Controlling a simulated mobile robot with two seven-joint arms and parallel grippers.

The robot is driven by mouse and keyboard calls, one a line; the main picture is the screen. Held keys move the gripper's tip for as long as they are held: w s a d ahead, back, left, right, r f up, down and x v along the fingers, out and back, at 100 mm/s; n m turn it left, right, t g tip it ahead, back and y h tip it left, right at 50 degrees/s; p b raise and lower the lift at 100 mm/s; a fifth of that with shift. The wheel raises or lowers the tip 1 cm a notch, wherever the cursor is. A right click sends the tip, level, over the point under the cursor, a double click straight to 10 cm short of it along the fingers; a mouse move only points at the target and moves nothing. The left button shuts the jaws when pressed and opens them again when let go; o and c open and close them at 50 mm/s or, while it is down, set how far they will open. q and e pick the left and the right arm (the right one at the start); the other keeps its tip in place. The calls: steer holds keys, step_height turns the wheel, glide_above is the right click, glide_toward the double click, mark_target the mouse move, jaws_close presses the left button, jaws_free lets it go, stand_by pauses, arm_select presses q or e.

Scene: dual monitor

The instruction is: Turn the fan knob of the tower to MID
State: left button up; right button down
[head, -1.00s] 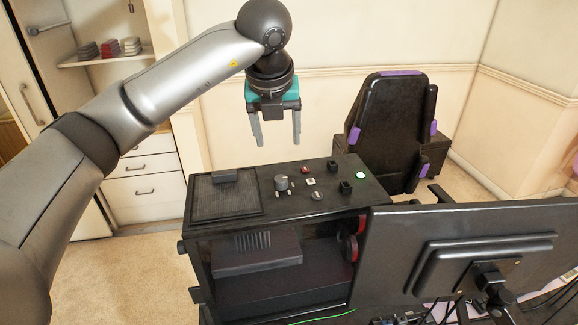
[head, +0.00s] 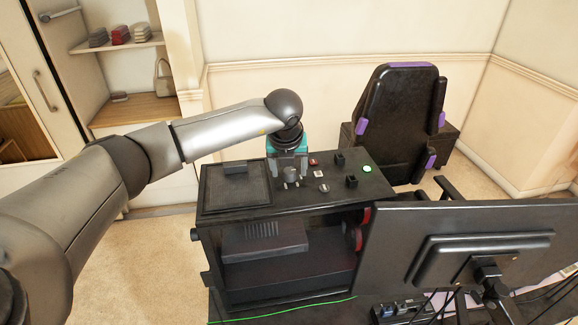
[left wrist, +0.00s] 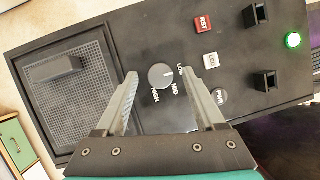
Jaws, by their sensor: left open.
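The black tower (head: 225,205) stands beside the desk with its control panel on top. The grey round fan knob (head: 290,174) sits on that panel; it also shows in the left wrist view (left wrist: 161,77) with LOW, MED and HIGH lettering around its right and lower side. A short light mark shows on the knob; its exact setting is hard to tell. My left gripper (head: 289,177) points down at the knob. In the left wrist view my left gripper (left wrist: 161,75) is open, one finger on each side of the knob, apparently not pressing it. My right gripper is out of view.
Close by on the panel are a red RST button (left wrist: 203,23), an LED button (left wrist: 211,61), a round PWR button (left wrist: 220,96), black switches (left wrist: 264,81) and a lit green button (left wrist: 293,40). A monitor (head: 480,250) stands at right; a chair (head: 400,125) is behind.

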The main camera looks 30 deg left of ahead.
arm_select(q)
steer(key=shift+f, duration=0.1)
steer(key=shift+c, duration=0.3)
jaws_close()
